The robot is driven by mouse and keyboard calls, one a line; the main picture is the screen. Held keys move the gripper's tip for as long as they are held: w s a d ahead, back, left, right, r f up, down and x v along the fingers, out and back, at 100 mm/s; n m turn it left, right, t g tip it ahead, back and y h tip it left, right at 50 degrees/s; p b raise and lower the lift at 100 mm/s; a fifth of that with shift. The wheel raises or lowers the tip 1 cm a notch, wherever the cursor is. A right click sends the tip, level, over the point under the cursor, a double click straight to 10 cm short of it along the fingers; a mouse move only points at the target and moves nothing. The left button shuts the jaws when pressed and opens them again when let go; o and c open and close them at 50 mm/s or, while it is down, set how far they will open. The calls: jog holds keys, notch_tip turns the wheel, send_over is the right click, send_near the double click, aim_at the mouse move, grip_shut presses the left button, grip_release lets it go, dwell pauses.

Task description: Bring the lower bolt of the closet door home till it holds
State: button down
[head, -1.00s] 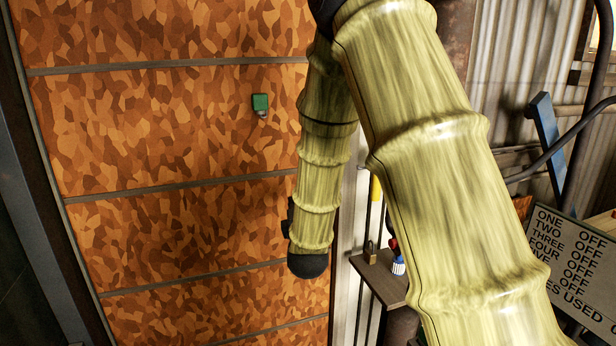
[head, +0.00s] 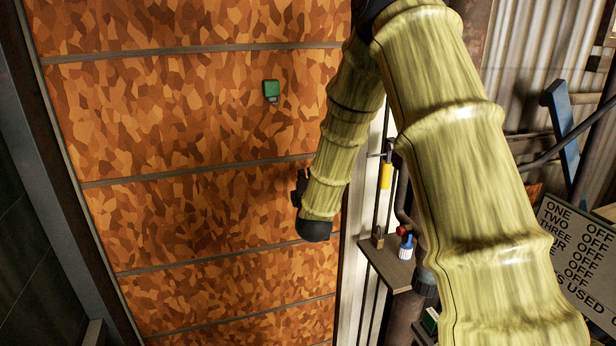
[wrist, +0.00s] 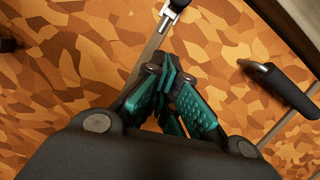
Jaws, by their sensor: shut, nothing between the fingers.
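The closet door (head: 200,120) is a panel with an orange and brown patchwork pattern, crossed by grey strips. In the wrist view, the teal fingers of my gripper (wrist: 168,85) are closed together with nothing between them, in front of the door. A small metal fitting with a dark end (wrist: 172,14) shows above the fingertips, by a grey strip. A black bar-shaped handle (wrist: 280,87) is to their right, apart from them. I cannot tell which of these parts belongs to the lower bolt. In the head view, my arm's dark end is near the door's right side and the fingers are hidden.
A green box (head: 271,91) is on the door. Right of the door, a small shelf (head: 400,275) holds a brass padlock (head: 377,237) and a blue-and-white item (head: 405,247). A yellow piece (head: 385,176) hangs above it. A lettered sign (head: 575,250) stands far right.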

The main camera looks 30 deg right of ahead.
jog(key=p+x, duration=0.2)
jog(key=x, duration=0.1)
jog(key=shift+w+d+r, duration=0.15)
jog(key=shift+d+r, duration=0.1)
jog(key=shift+d, duration=0.05)
jog(key=d+p, duration=0.1)
jog(key=s+d+p, duration=0.1)
jog(key=d, duration=0.1)
jog(key=shift+d+r, duration=0.15)
jog(key=shift+r, duration=0.1)
